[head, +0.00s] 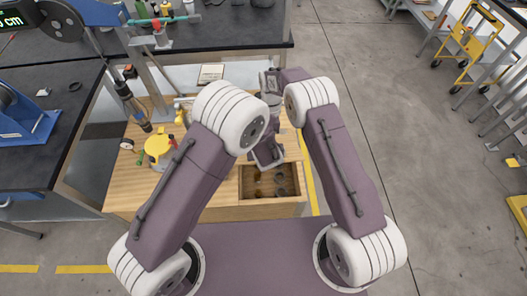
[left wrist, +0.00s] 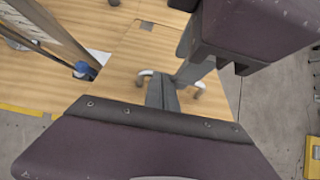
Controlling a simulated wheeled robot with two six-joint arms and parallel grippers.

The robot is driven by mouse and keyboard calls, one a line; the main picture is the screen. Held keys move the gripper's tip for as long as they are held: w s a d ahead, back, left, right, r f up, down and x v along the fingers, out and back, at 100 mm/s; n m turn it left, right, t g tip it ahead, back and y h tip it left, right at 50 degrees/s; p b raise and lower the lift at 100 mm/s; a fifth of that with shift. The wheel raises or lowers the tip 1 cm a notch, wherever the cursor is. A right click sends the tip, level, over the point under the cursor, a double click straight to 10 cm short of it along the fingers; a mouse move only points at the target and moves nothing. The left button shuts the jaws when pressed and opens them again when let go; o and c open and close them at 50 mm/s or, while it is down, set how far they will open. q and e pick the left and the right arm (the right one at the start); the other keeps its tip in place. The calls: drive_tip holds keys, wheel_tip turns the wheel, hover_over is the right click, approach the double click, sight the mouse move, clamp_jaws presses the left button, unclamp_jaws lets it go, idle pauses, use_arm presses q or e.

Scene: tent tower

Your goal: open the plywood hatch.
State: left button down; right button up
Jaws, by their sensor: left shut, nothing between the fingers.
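The plywood hatch (left wrist: 130,55) is a pale wood panel with a thin seam, seen close in the left wrist view. A white bar handle (left wrist: 198,89) on it shows at both ends; its middle is hidden. My left gripper (left wrist: 162,90) is shut and empty, its fingers overlapping the handle; I cannot tell whether they touch. In the head view my arms hide most of the hatch.
The wooden bench (head: 125,195) has an open compartment (head: 296,178) at its front right, with dark items inside. A yellow device (head: 157,146) and an upright tool stand are on the left. Open floor lies to the right, with a yellow cart (head: 470,45) farther off.

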use_arm(q)
drive_tip(key=shift+w+f, duration=0.15)
drive_tip(key=shift+w, duration=0.1)
use_arm(e)
drive_tip(key=shift+w+f, duration=0.2)
drive_tip(key=shift+w, duration=0.15)
use_arm(q)
drive_tip(key=shift+s, duration=0.2)
use_arm(e)
drive_tip(key=shift+s+r, duration=0.2)
drive_tip(key=shift+s, duration=0.05)
use_arm(q)
drive_tip(key=shift+w, duration=0.1)
use_arm(e)
drive_tip(key=shift+w+f, duration=0.1)
